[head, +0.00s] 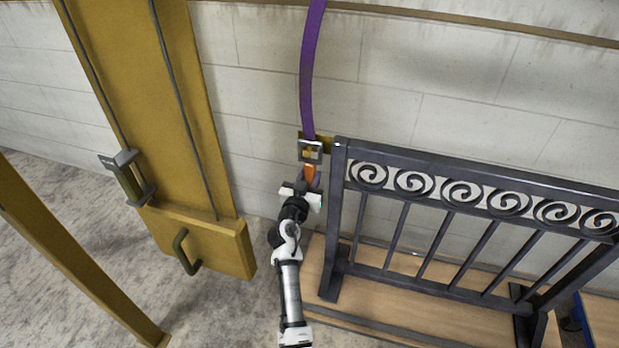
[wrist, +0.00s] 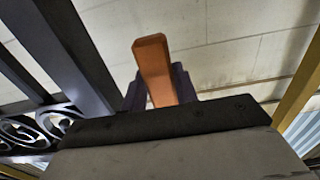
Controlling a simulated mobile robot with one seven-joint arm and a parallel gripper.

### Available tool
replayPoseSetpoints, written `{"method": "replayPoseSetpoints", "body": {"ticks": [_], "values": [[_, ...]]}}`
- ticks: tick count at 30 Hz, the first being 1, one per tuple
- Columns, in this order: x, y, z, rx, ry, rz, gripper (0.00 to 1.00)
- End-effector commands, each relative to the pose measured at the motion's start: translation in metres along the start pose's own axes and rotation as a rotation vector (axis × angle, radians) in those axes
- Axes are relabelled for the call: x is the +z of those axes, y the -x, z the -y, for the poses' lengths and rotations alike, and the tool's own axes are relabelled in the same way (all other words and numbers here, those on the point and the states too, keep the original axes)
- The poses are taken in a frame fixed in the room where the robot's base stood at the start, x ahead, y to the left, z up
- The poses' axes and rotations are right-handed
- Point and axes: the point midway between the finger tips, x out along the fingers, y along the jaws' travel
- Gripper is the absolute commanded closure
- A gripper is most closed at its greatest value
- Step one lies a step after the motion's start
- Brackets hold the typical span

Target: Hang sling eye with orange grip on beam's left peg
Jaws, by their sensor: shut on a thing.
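A purple sling (head: 309,70) hangs down from above the head view. At its lower end is a grey square eye (head: 301,151), with yellow showing in its opening. The orange grip (head: 309,173) is just below the eye, beside the gate's top left corner. My gripper (head: 307,182) is shut on the orange grip from below. In the wrist view the orange grip (wrist: 154,62) stands up between the dark fingers; the eye is not seen there. A yellow piece (head: 326,141) shows behind the eye. I cannot make out a peg, or whether the eye is around one.
A dark scroll gate (head: 440,160) stands close right of my gripper, on a wooden base (head: 400,318). Its post (wrist: 75,45) is close in the wrist view. A yellow column (head: 150,100) with a handle (head: 183,252) stands left. A pale block wall (head: 260,60) is behind.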

Motion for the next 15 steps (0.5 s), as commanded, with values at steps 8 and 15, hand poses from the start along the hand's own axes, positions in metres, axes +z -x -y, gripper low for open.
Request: {"method": "replayPoseSetpoints", "body": {"ticks": [8, 15], "values": [[-0.0012, 0.0000, 0.0002, -0.001, 0.000, -0.002, 0.98], [-0.0068, 0.0000, 0.0002, -0.001, -0.001, -0.002, 0.98]]}}
